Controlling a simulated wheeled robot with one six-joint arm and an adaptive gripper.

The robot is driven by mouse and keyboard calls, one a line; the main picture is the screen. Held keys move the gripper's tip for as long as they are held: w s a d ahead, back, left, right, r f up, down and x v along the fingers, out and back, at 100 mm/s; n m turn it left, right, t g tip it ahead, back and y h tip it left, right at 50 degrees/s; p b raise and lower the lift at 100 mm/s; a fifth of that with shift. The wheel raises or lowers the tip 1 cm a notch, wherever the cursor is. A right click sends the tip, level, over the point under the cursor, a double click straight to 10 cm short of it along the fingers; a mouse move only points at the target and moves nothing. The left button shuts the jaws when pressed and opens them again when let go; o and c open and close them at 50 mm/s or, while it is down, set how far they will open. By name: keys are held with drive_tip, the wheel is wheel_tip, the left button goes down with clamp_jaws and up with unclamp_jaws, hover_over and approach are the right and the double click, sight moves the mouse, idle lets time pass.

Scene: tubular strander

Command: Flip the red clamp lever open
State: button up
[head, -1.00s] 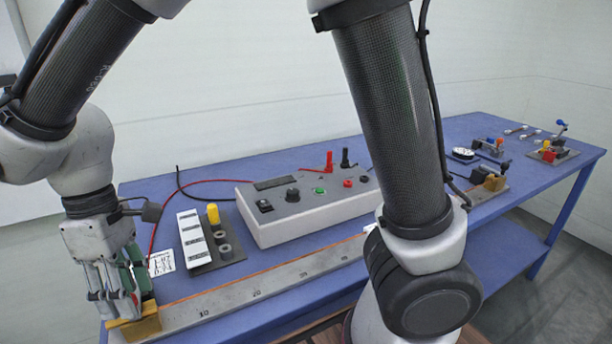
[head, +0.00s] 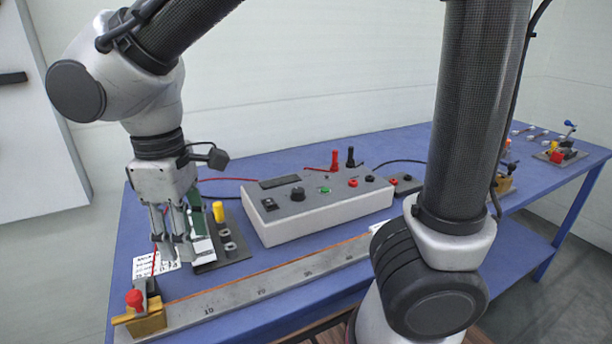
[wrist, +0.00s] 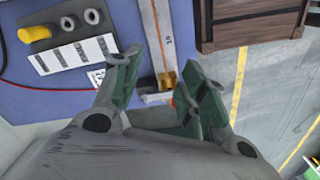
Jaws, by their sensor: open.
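The clamp lever's red knob (head: 134,298) shows at the left end of the long metal ruler bar (head: 250,292). It stands by a grey upright piece, above a brass clamp block (head: 147,323). I cannot tell for sure whether the lever is open or shut. My gripper (head: 177,252) is open and empty, above and a little right of the clamp, apart from it, pointing down. In the wrist view, the brass block (wrist: 168,80) lies between the spread fingers of my gripper (wrist: 164,66); the lever is hard to make out there.
A light grey control box (head: 318,208) stands behind the bar. A dark plate (head: 222,257) with a yellow peg and grey rings lies behind my gripper. A thin red wire runs behind the clamp. A wooden crate (wrist: 250,22) shows in the wrist view. Other fixtures stand at the far right.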

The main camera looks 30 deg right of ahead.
drive_tip(key=w+d+r+m+t+y, duration=0.1)
drive_tip(key=d+m, duration=0.5)
drive_tip(key=d, duration=1.6)
wheel_tip(320, 180, up, 2)
drive_tip(key=shift+w+r+m+t, duration=0.15)
drive_tip(key=shift+w+m+t, duration=0.3)
drive_tip(key=shift+w, duration=0.2)
drive_tip(key=shift+d, duration=0.1)
